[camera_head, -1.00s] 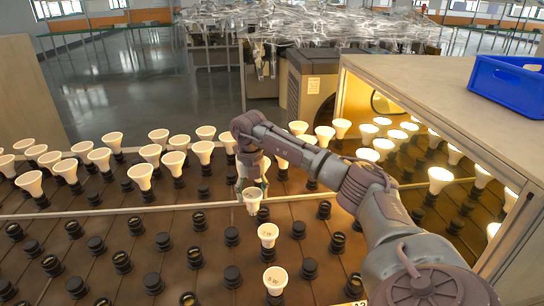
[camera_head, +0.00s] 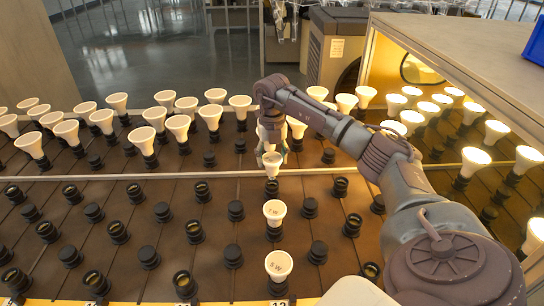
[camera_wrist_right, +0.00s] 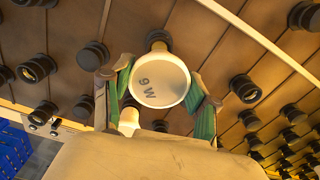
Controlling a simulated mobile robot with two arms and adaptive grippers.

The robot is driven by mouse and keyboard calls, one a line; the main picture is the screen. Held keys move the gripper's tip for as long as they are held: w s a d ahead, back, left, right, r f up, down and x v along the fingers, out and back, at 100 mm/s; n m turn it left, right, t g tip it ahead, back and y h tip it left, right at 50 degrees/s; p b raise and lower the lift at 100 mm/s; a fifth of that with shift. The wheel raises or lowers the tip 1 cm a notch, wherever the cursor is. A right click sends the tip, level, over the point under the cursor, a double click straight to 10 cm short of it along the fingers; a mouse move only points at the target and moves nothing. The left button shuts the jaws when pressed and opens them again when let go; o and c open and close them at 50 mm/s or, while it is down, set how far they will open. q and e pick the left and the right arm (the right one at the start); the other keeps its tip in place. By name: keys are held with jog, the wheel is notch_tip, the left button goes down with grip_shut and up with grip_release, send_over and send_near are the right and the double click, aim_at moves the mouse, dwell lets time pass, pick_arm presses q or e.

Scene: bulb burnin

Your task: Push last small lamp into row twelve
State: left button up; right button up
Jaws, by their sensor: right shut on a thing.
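My right gripper (camera_head: 271,150) is shut on a small white lamp (camera_head: 272,161), its face turned up. In the right wrist view the lamp (camera_wrist_right: 160,80) reads "9 W" and sits between the green finger pads (camera_wrist_right: 160,92). Its neck points at a black socket (camera_wrist_right: 157,39); I cannot tell whether it is seated. In the head view that socket (camera_head: 272,187) is just below the lamp. Two more white lamps, a nearer one (camera_head: 278,264) and a middle one (camera_head: 274,211), stand upright in the same row. My left gripper is not in view.
Empty black sockets (camera_head: 236,210) fill the near board on both sides. Larger white lamps (camera_head: 180,126) stand beyond a pale rail (camera_head: 120,177). Lit lamps (camera_head: 475,158) stand under a wooden housing (camera_head: 490,80) at right. A blue crate (camera_head: 537,42) rests on its top.

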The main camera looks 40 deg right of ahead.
aim_at(272, 168)
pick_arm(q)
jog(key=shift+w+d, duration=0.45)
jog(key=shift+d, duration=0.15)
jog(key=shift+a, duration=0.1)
pick_arm(e)
jog(key=shift+f, duration=0.1)
jog(key=shift+f, duration=0.45)
jog(key=shift+f+b, duration=0.8)
jog(key=shift+f, duration=0.7)
jog(key=o, duration=1.2)
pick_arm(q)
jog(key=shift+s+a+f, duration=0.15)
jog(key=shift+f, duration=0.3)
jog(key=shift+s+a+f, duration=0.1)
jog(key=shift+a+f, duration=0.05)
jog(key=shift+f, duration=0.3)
pick_arm(e)
jog(key=shift+o, duration=0.2)
